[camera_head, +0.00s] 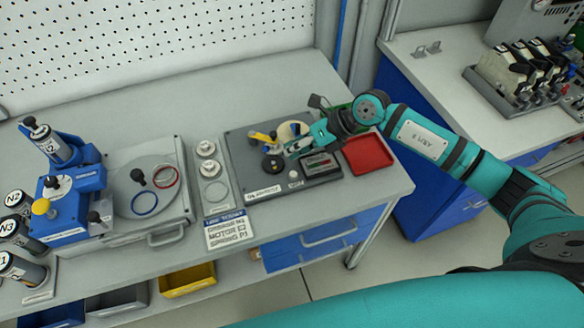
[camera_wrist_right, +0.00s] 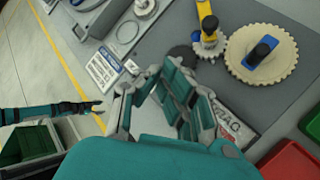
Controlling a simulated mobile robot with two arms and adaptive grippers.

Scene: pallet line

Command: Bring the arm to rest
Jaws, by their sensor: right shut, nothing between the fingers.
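My right arm (camera_head: 430,135) reaches in from the right over the workbench. Its right gripper (camera_head: 298,147) is low over a dark grey plate (camera_head: 245,175). In the right wrist view the gripper's fingers (camera_wrist_right: 178,98) are together with nothing between them. A beige gear (camera_wrist_right: 282,72) with a blue handle and a small gear with a yellow-and-blue handle (camera_wrist_right: 207,32) stand beside the fingers, apart from them. A thin teal arm, seemingly my left one, ends in a small dark gripper (camera_wrist_right: 97,106); its fingers are too small to read.
A red tray (camera_head: 368,155) lies right of the plate, near the bench edge. A small display box (camera_head: 320,166) sits by the gripper. A round grey fixture (camera_head: 145,193) and a blue press (camera_head: 75,205) stand left. The back of the bench (camera_head: 200,110) is clear.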

